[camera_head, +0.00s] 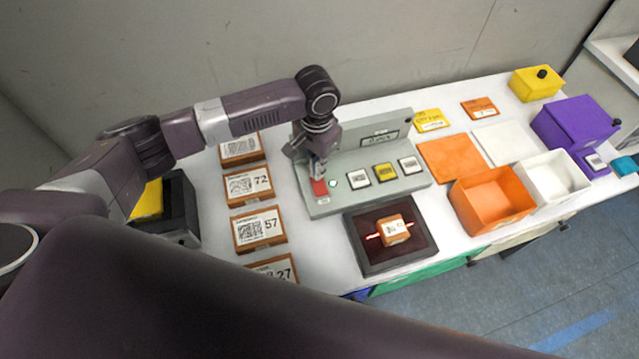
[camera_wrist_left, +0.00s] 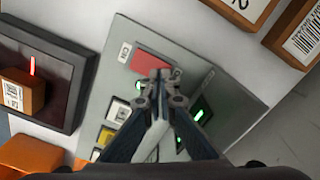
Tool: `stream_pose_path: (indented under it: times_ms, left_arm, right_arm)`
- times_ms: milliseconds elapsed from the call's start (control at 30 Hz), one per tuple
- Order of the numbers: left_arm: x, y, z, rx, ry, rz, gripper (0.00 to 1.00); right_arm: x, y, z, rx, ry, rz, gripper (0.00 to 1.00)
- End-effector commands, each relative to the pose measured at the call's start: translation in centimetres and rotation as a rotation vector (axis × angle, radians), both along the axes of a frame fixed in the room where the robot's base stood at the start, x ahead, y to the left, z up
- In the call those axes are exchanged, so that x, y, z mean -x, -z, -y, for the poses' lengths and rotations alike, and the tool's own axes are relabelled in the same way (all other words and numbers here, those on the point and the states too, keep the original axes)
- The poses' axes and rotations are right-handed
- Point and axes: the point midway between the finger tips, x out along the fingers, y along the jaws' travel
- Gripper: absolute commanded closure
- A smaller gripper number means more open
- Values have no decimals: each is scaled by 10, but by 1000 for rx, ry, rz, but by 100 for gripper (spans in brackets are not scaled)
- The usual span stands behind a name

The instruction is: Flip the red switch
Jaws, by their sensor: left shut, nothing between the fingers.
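The red switch (camera_head: 320,187) sits at the left end of the grey control panel (camera_head: 350,203). In the left wrist view the red switch (camera_wrist_left: 150,62) shows just beyond my fingertips. My left gripper (camera_head: 318,175) is shut and empty, pointing down over the switch and hiding part of it. In the left wrist view the shut fingertips of my left gripper (camera_wrist_left: 160,80) overlap the switch's lower edge. I cannot tell whether they touch it. My right gripper is not in view.
Several barcode blocks (camera_head: 260,230) stand in a column left of the panel. A dark tray (camera_head: 366,258) in front holds a small box (camera_head: 394,230) with a red light line on it. An orange bin (camera_head: 490,203) and a white bin (camera_head: 549,180) stand at the right.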

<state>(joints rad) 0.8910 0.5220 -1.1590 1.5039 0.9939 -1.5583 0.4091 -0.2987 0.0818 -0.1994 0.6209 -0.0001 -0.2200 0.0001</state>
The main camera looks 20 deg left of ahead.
Motion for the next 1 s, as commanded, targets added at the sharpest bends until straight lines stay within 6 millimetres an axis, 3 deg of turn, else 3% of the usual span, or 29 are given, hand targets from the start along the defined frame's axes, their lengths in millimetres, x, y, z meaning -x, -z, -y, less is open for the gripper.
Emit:
stream_pose_path:
  times_ms: [1000]
  left_arm:
    - [0,16,0,0,0,-1,100]
  right_arm:
    - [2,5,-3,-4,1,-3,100]
